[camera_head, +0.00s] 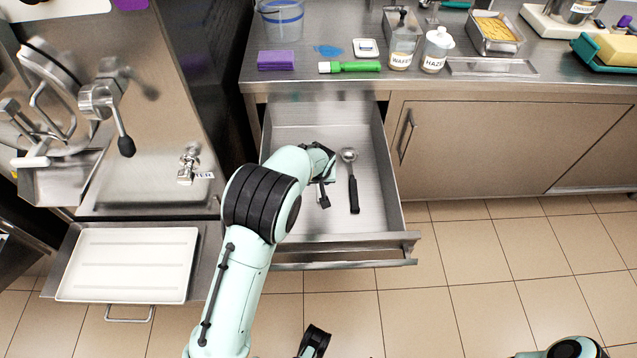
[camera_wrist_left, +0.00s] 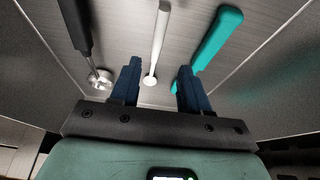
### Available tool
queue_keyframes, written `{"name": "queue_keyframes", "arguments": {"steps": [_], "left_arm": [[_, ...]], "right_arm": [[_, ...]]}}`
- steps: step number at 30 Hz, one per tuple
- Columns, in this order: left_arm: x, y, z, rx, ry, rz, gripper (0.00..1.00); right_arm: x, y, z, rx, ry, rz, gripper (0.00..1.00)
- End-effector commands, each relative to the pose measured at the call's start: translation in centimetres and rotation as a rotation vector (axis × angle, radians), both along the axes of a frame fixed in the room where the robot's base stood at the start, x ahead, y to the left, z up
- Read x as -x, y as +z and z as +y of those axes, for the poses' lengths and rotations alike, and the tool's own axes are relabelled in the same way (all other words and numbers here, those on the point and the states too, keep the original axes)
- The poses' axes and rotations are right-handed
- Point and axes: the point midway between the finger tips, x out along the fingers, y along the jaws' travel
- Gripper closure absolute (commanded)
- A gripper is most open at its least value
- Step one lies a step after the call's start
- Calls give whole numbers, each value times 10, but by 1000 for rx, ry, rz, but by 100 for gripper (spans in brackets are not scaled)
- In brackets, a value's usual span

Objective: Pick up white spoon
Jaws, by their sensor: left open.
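The white spoon (camera_wrist_left: 160,36) lies on the drawer floor in the left wrist view, with its long pale handle running away from me and its small round end (camera_wrist_left: 150,81) near my fingers. My left gripper (camera_wrist_left: 160,72) is open, its two dark blue fingers on either side of the spoon's lower part in the picture. I cannot tell how high the fingers are above it. In the head view my left gripper (camera_head: 325,187) is down inside the open drawer, and my arm hides the white spoon.
The open drawer (camera_head: 292,120) has metal walls. A black-handled scoop (camera_head: 353,185) lies right of my left gripper in the head view, and at left in the wrist view (camera_wrist_left: 80,30). A teal utensil (camera_wrist_left: 215,38) lies at right there. The counter above holds bottles.

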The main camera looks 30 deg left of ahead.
Motion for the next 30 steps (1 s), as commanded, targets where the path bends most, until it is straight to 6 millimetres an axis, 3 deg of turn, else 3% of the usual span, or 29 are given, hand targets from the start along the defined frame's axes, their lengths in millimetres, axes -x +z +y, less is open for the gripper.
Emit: {"name": "queue_keyframes", "arguments": {"steps": [8,16,26,30], "left_arm": [[-7,-23,3,0,0,1,54],[-15,-62,5,0,3,1,54],[-19,-68,6,1,1,-1,54],[-19,-68,6,0,0,0,97]], "right_arm": [[-2,-3,0,1,-1,-6,53],[-4,-10,0,2,-3,-15,53],[-5,-10,0,2,-3,-17,53],[-5,-10,0,2,-3,-17,53]]}}
